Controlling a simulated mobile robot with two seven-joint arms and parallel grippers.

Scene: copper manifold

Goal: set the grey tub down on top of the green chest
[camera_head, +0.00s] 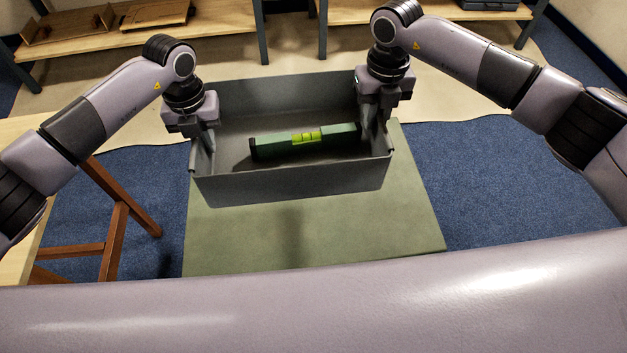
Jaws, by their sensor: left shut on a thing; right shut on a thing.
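The grey tub (290,188) is an open, rectangular box held between my two grippers. My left gripper (205,150) is shut on its left end wall, and my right gripper (372,130) is shut on its right end wall. The green chest (300,235) shows its flat pale green top under and in front of the tub. The tub overlaps the far part of that top in the picture. I cannot tell whether its bottom touches the chest or hangs just above it. A dark green spirit level (283,146) lies inside the tub.
A wooden shelf unit with grey posts (290,13) stands at the back. A wooden table (20,130) and a brown wooden frame (117,225) are at the left. Blue carpet (490,180) lies open right of the chest.

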